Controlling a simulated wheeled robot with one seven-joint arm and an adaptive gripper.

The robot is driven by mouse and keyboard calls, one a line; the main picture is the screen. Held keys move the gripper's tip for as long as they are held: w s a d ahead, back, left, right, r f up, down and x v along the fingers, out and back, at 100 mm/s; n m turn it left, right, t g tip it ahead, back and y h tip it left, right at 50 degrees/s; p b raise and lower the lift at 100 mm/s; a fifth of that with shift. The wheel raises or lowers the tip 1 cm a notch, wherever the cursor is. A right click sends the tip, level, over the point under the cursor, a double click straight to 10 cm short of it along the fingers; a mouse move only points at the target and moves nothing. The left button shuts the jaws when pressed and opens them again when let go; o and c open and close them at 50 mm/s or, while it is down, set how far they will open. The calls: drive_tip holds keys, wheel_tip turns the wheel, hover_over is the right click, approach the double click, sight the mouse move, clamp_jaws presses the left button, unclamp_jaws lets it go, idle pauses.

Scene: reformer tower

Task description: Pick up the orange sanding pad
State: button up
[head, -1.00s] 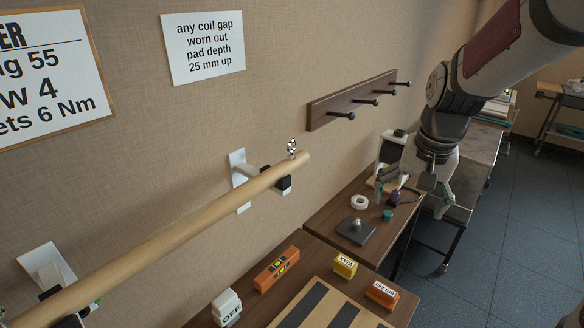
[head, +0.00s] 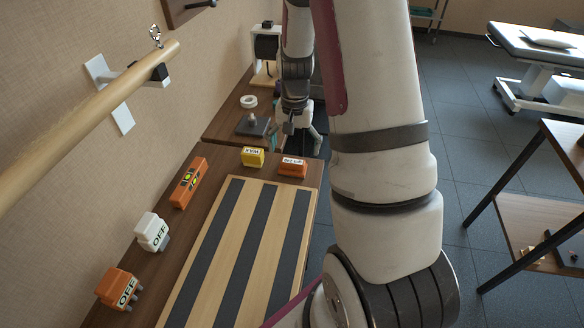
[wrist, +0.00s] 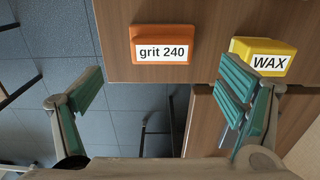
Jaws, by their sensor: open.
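The orange sanding pad (head: 293,167) sits on the far right corner of the brown bench in the head view. In the wrist view it is the orange block (wrist: 162,34) with a white "grit 240" label, upper middle, near the bench edge. My gripper (head: 301,135) is just beyond that bench end in the head view. In the wrist view my gripper (wrist: 165,88) is open, with its two green-padded fingers wide apart and nothing between them. The pad lies ahead of the fingers, apart from them.
A yellow WAX block (head: 252,157) stands left of the pad, close to one finger in the wrist view. An orange level (head: 188,183), a white OFF block (head: 152,232) and an orange OFF block (head: 118,289) line the bench. A striped board (head: 262,230) fills its middle.

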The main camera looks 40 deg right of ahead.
sight(294, 159)
drive_tip(key=shift+w+f, duration=0.15)
drive_tip(key=shift+f, duration=2.9)
drive_tip(key=c, duration=1.2)
